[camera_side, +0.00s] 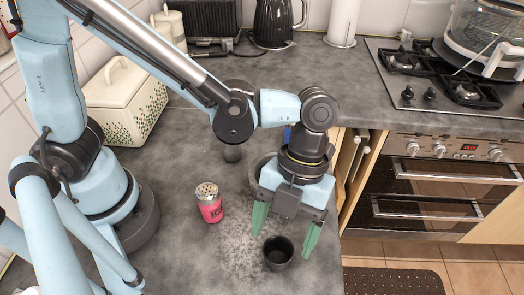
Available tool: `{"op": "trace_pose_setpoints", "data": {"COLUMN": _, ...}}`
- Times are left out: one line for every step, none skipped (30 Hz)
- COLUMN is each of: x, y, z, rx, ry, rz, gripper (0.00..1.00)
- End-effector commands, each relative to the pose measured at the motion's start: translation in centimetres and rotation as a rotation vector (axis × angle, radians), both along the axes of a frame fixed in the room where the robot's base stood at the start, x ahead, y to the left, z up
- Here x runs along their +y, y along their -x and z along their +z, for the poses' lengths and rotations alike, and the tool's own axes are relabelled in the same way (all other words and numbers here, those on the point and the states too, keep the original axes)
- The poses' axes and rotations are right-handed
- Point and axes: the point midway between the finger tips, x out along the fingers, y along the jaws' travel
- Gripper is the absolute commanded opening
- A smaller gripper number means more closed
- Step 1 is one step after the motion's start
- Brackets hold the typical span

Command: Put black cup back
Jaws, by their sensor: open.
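A black cup (278,253) stands upright on the grey countertop near its front edge, with its dark opening facing up. My gripper (285,236) points down above and just behind the cup. Its two green fingers are spread apart, one on the left and one on the right of the cup's rim in the picture. Nothing is held between them. I cannot tell how far above the cup the fingertips are.
A pink can (210,205) stands left of my gripper. A small dark item (232,153) and a grey round rim (256,170) are partly hidden behind my arm. A white patterned bin (125,100) stands at the back left. The stove (450,85) is at right.

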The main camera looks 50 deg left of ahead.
Motion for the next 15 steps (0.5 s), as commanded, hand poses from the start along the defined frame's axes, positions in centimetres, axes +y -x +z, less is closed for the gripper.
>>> {"op": "trace_pose_setpoints", "data": {"x": 0.2, "y": -0.3, "z": 0.8, "rx": 0.000, "ry": -0.001, "rz": 0.002, "gripper": 0.79}}
{"op": "trace_pose_setpoints", "data": {"x": 0.2, "y": -0.5, "z": 1.3, "rx": 0.000, "ry": -0.001, "rz": 0.002, "gripper": 0.79}}
{"op": "trace_pose_setpoints", "data": {"x": 0.4, "y": -0.7, "z": 1.9, "rx": 0.000, "ry": 0.000, "rz": 0.002, "gripper": 0.79}}
{"op": "trace_pose_setpoints", "data": {"x": 0.5, "y": -0.9, "z": 2.3, "rx": 0.000, "ry": 0.000, "rz": 0.002, "gripper": 0.79}}
{"op": "trace_pose_setpoints", "data": {"x": 0.5, "y": -1.1, "z": 2.8, "rx": 0.000, "ry": 0.000, "rz": 0.002, "gripper": 0.79}}
{"op": "trace_pose_setpoints", "data": {"x": 0.6, "y": -1.3, "z": 3.3, "rx": 0.000, "ry": 0.000, "rz": 0.001, "gripper": 0.79}}
{"op": "trace_pose_setpoints", "data": {"x": 0.7, "y": -1.4, "z": 3.8, "rx": 0.000, "ry": 0.000, "rz": 0.001, "gripper": 0.79}}
{"op": "trace_pose_setpoints", "data": {"x": 0.8, "y": -1.6, "z": 4.2, "rx": 0.000, "ry": -0.001, "rz": 0.002, "gripper": 0.79}}
{"op": "trace_pose_setpoints", "data": {"x": 0.9, "y": -1.7, "z": 4.7, "rx": 0.001, "ry": 0.000, "rz": 0.002, "gripper": 0.79}}
{"op": "trace_pose_setpoints", "data": {"x": 0.9, "y": -1.9, "z": 5.1, "rx": 0.001, "ry": 0.000, "rz": 0.002, "gripper": 0.79}}
{"op": "trace_pose_setpoints", "data": {"x": 1.0, "y": -2.1, "z": 5.4, "rx": 0.001, "ry": 0.000, "rz": 0.002, "gripper": 0.79}}
{"op": "trace_pose_setpoints", "data": {"x": 1.0, "y": -2.2, "z": 5.8, "rx": 0.001, "ry": 0.000, "rz": 0.001, "gripper": 0.79}}
{"op": "trace_pose_setpoints", "data": {"x": 1.1, "y": -2.3, "z": 6.1, "rx": 0.001, "ry": 0.000, "rz": 0.001, "gripper": 0.79}}
{"op": "trace_pose_setpoints", "data": {"x": 1.1, "y": -2.4, "z": 6.3, "rx": 0.001, "ry": -0.001, "rz": 0.001, "gripper": 0.79}}
{"op": "trace_pose_setpoints", "data": {"x": 1.2, "y": -2.5, "z": 6.6, "rx": 0.000, "ry": -0.001, "rz": 0.000, "gripper": 0.79}}
